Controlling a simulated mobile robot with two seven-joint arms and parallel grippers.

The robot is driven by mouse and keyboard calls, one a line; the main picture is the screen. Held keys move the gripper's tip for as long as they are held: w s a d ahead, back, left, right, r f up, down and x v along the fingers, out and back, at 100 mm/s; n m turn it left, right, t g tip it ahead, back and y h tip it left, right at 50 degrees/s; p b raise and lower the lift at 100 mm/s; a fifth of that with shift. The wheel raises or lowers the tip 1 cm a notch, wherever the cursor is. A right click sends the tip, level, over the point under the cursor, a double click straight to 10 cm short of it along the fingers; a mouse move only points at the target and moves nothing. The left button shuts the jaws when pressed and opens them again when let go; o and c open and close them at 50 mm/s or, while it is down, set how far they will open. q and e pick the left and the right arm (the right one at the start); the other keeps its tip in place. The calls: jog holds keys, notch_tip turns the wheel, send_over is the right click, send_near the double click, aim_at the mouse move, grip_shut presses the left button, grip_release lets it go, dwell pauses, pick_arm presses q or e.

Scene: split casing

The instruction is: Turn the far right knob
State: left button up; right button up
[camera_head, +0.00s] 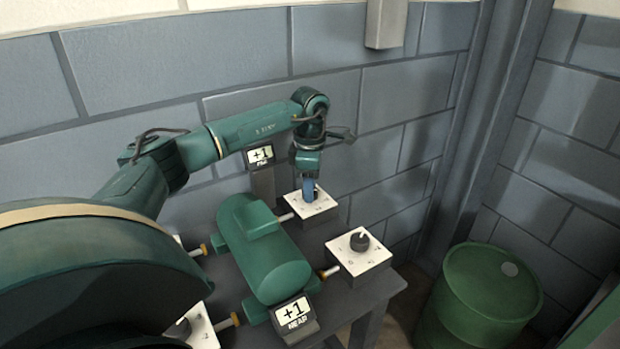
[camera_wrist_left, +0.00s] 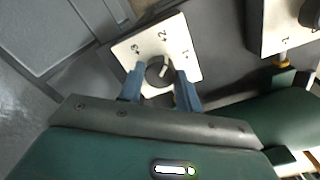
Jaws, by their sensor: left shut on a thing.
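The far right knob (camera_wrist_left: 158,71) is a dark round knob with a pale pointer mark, on a white numbered plate (camera_wrist_left: 126,50). In the head view its box (camera_head: 320,209) stands at the back of the table, beside the far end of the green casing (camera_head: 262,250). My left gripper (camera_head: 310,190) points down over it, and its blue fingers (camera_wrist_left: 160,88) are shut on the knob from both sides. In the head view the fingers hide the knob. The far display (camera_head: 260,155) reads +1. My right gripper is not in view.
The near right knob (camera_head: 359,241) sits on a similar box closer to me. The near display (camera_head: 295,312) reads +1. Another knob (camera_head: 180,328) is at lower left. A brick wall (camera_head: 400,90) rises behind the table, and a green barrel (camera_head: 485,295) stands at right.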

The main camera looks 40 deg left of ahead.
pick_arm(q)
jog(key=n+p, duration=0.2)
jog(key=n, duration=0.2)
jog(key=shift+r+n, duration=0.1)
jog(key=shift+n, duration=0.3)
jog(key=shift+n+p, duration=0.35)
jog(key=shift+n, duration=0.55)
jog(key=shift+n+p, duration=0.35)
jog(key=shift+n, duration=0.55)
jog(key=shift+n+p, duration=0.3)
jog(key=shift+n, duration=0.6)
jog(key=shift+n+p, duration=0.4)
jog(key=shift+n, duration=0.8)
jog(key=shift+n+p, duration=0.3)
jog(key=shift+n, duration=1.1)
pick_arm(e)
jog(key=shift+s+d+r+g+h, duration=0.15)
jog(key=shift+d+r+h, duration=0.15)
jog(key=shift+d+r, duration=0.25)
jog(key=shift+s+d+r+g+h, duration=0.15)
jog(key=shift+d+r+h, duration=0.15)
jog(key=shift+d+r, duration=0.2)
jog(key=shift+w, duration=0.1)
